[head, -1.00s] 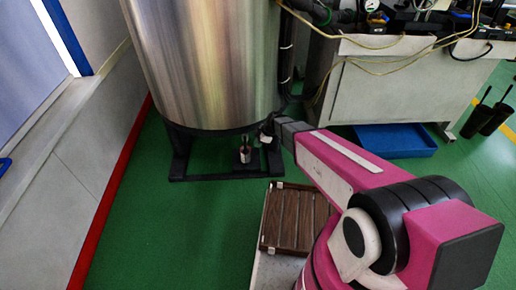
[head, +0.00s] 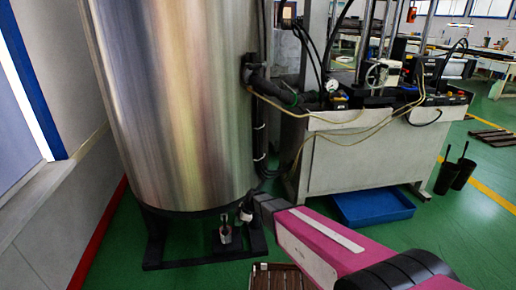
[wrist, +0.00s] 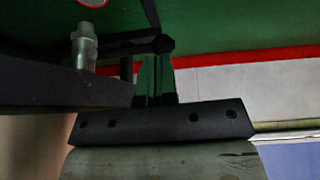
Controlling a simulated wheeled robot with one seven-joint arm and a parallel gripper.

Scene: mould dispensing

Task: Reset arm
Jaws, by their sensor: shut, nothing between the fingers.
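My pink arm reaches in from the lower right of the head view. My gripper (head: 245,211) is beside the foot of a large steel tank, small and dark in that view. In the wrist view my gripper (wrist: 160,48) is shut, with nothing between its fingers. A small metal fitting (head: 225,232) stands low at the tank's base, just left of my gripper. A similar metal fitting (wrist: 84,48) shows left of the fingers in the wrist view, apart from them.
The steel tank (head: 170,100) stands on a black base frame (head: 160,262). A brown ribbed mould (head: 278,280) lies at the bottom edge, partly cut off. A grey machine bench (head: 345,165) with hoses, a blue tray (head: 372,207) and black bins (head: 450,175) are to the right.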

